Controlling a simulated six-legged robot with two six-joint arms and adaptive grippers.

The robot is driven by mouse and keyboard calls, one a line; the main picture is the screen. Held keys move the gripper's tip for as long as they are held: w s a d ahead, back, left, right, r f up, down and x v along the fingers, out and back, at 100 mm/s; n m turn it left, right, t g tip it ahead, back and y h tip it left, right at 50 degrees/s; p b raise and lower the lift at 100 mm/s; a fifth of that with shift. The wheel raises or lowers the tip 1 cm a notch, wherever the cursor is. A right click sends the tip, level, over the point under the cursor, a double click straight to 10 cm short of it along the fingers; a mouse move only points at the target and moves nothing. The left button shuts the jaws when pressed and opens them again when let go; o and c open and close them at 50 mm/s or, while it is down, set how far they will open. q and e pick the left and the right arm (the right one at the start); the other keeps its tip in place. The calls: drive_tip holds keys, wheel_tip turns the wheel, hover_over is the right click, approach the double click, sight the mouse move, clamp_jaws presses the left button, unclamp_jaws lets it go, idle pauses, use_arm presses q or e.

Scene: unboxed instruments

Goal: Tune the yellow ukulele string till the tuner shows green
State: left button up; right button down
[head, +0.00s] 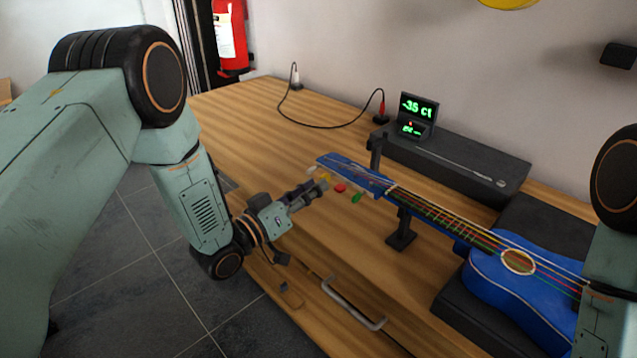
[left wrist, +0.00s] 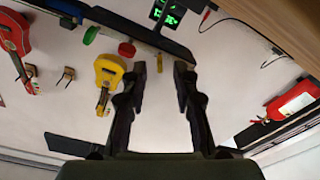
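A blue ukulele (head: 520,285) rests on a dark support, its neck held by a stand. Coloured pegs line its headstock (head: 352,172): white (head: 311,169), yellow (head: 326,177), red (head: 340,188) and green (head: 357,197). The tuner (head: 418,110) reads "-35 ct" in green characters; its smaller lower screen is hard to read. My left gripper (head: 320,188) is at the yellow peg. In the left wrist view its fingers (left wrist: 159,68) are apart, with a small yellowish peg (left wrist: 159,63) between them; contact is not visible. My right gripper is out of view.
A long dark case (head: 455,160) lies behind the neck, beside the tuner. A cable (head: 325,127) runs along the back of the wooden bench (head: 245,115). A neck stand (head: 401,235) is close right of the pegs. A drawer handle (head: 352,305) sticks out in front.

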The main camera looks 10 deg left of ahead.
use_arm(q)
drive_tip(key=v, duration=0.9)
drive_tip(key=shift+s+a, duration=0.15)
drive_tip(key=shift+s, duration=0.05)
